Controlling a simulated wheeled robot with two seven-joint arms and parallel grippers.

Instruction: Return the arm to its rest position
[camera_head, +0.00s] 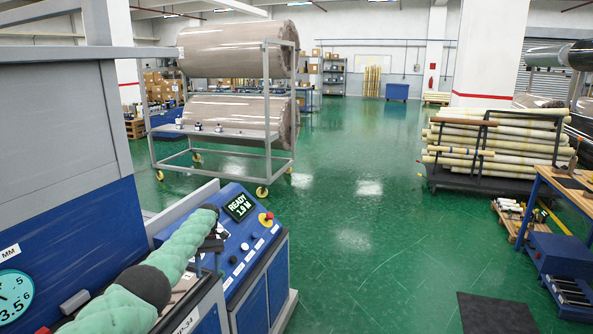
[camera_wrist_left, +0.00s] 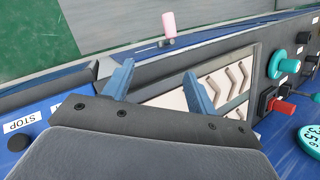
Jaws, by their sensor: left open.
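My left arm, in a green padded sleeve (camera_head: 185,243), reaches in from the bottom left of the head view over the blue machine. My left gripper (camera_head: 212,246) is dark and small at its end, in front of the sloped control panel (camera_head: 262,230). In the left wrist view the gripper (camera_wrist_left: 161,84) has its two blue fingers spread apart with nothing between them. Beyond the fingers is a pale panel with chevron marks (camera_wrist_left: 222,84). Whether the fingers touch the machine cannot be told. My right gripper is not in view.
The panel carries a display reading READY and a red knob (camera_head: 266,219). In the left wrist view a STOP label (camera_wrist_left: 20,125) and teal knobs (camera_wrist_left: 278,65) lie close by. A rack with wrapped rolls (camera_head: 235,50) stands behind. Green floor (camera_head: 370,230) is open at centre.

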